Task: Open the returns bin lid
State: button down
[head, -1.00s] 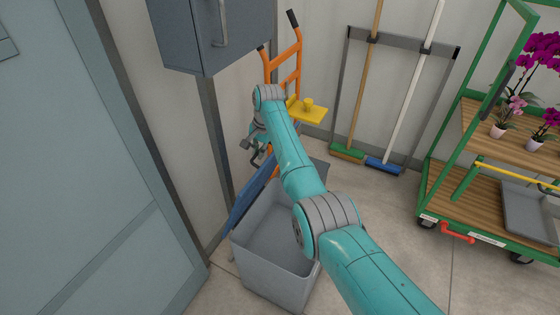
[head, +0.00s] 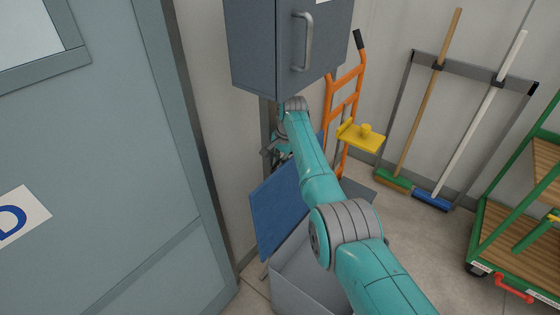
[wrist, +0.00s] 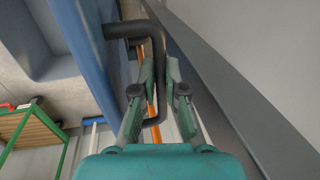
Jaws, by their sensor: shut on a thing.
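The returns bin (head: 305,285) is a grey open-topped box on the floor, low in the head view. Its blue lid (head: 280,212) is raised, steeply tilted at the wall side of the bin, so the bin's inside shows. In the wrist view the lid (wrist: 88,50) runs along the left, with a black bar handle (wrist: 124,30) standing out from it. My gripper (wrist: 161,78) is shut on this handle, its green fingers on either side of the bar. In the head view my gripper (head: 274,150) is at the lid's top edge, partly hidden by my arm.
A grey wall cabinet (head: 270,45) hangs just above my gripper. An orange hand truck (head: 343,100) with a yellow piece (head: 360,140) stands behind the bin. A broom rack (head: 460,68) and green trolley (head: 500,225) are at right, a grey-blue door (head: 110,130) at left.

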jog(key=shift+s+a+f, duration=0.15)
jog(key=shift+f, duration=0.05)
jog(key=c, duration=1.2)
grip_release()
jog(key=shift+r, duration=0.15)
